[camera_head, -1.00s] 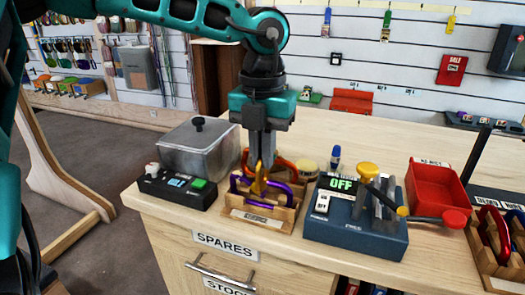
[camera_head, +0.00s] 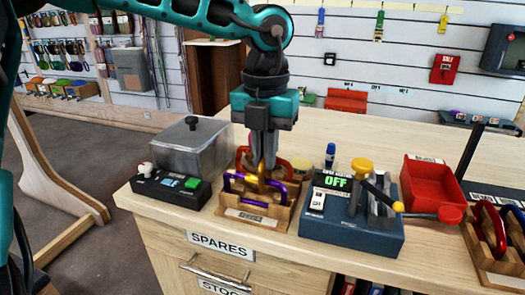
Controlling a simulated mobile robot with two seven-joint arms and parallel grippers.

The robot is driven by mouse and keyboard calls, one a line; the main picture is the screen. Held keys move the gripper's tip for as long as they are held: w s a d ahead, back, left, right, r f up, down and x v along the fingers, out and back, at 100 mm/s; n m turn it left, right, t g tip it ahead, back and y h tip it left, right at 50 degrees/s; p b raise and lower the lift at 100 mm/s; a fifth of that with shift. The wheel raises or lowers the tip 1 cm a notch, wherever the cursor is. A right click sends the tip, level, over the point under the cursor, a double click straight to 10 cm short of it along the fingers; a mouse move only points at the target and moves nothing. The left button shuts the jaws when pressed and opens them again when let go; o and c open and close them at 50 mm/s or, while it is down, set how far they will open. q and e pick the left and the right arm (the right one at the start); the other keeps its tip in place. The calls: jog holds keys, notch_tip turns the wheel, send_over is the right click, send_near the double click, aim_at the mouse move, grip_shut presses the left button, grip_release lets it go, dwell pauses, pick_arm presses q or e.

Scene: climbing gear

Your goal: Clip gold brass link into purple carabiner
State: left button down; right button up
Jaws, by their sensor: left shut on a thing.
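The purple carabiner (camera_head: 236,187) lies in a small wooden rack (camera_head: 252,218) on the counter. My left gripper (camera_head: 263,163) points down over the rack and is shut on the gold brass link (camera_head: 262,180). The gold link is at the purple carabiner's upper bar and overlaps it in the picture; I cannot tell whether it is through the carabiner. An orange-red carabiner (camera_head: 242,157) stands behind, partly hidden by my gripper. My right gripper is not in view.
A grey lidded box (camera_head: 190,148) and a black device with a green button (camera_head: 172,188) stand left of the rack. A blue tester reading OFF (camera_head: 350,225) stands close on the right, with a red bin (camera_head: 432,182) beyond. Another carabiner rack (camera_head: 480,248) is far right.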

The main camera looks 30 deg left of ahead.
pick_arm(q)
jog(key=shift+w+d+b, duration=0.2)
jog(key=shift+d+b, duration=0.1)
jog(key=shift+d, duration=0.6)
jog(key=shift+d+f+b, duration=0.1)
jog(key=shift+d+b, duration=0.15)
jog(key=shift+b, duration=0.15)
dwell(0.9)
dwell(0.3)
jog(key=c, duration=0.9)
grip_release()
jog(key=shift+r, duration=0.4)
